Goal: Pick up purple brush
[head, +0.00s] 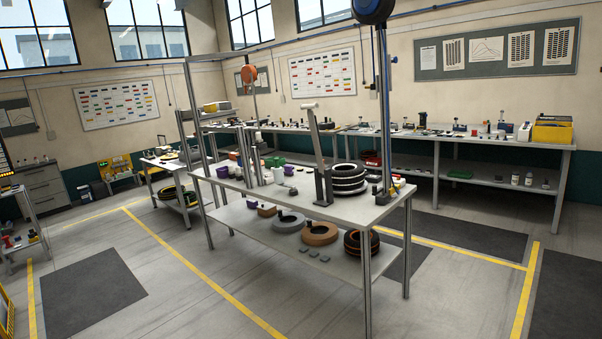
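No brush can be made out for certain at this distance. Small purple things show on the workbench (335,209) in the middle of the room: one purple thing (223,172) at its far left end and one smaller purple thing (288,168) near its middle. A third purple thing (251,204) sits on the bench's lower shelf. I cannot tell which of them, if any, is the brush. My gripper is not in view.
Stacked black tyres (348,180) and an upright grey clamp post (318,150) stand on the workbench. Orange and grey rings (320,234) lie on its lower shelf. A long bench (480,142) lines the back wall. The floor (190,285) in front is clear, with dark mats (90,292) and yellow lines.

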